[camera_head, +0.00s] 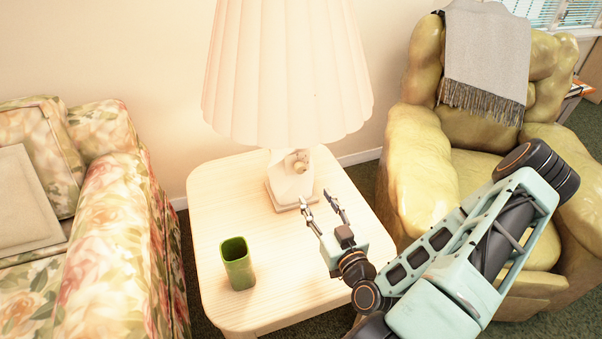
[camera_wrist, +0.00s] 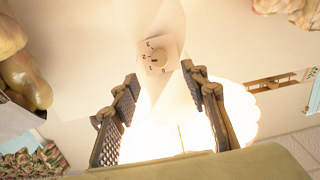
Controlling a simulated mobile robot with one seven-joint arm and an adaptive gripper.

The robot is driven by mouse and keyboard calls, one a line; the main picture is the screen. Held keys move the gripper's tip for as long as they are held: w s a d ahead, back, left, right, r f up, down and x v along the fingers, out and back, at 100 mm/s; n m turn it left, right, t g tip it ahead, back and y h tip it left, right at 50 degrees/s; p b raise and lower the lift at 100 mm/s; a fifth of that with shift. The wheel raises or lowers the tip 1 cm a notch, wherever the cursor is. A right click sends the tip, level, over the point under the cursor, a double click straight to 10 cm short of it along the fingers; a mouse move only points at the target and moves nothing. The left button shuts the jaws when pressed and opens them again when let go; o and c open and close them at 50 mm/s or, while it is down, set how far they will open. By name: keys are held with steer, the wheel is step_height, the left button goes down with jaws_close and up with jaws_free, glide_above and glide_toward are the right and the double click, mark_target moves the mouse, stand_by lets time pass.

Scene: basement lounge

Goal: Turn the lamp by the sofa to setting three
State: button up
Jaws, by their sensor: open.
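The lamp, with a pleated cream shade (camera_head: 287,75) and a pale angular base (camera_head: 287,186), stands at the back of a light wooden side table (camera_head: 215,190). The lamp is lit. In the wrist view its round dial (camera_wrist: 155,57) shows on the pale base, with numerals along one side, including 3, 2 and 1. I cannot tell surely which mark the dial points to. My gripper (camera_head: 316,199) is open and empty, just in front of the base. In the wrist view its fingers (camera_wrist: 159,74) stand apart, with the dial between and beyond their tips.
A green cup (camera_head: 237,262) stands on the table's front left. A floral sofa (camera_head: 110,245) is at left. A yellow-green armchair (camera_head: 415,165) with a grey fringed throw (camera_head: 487,55) is at right, close to my arm. The table's front middle is clear.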

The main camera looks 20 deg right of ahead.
mark_target(301, 171)
steer(key=w, duration=1)
steer(key=shift+w+r+b, duration=0.2)
steer(key=shift+w+b, duration=0.15)
jaws_close()
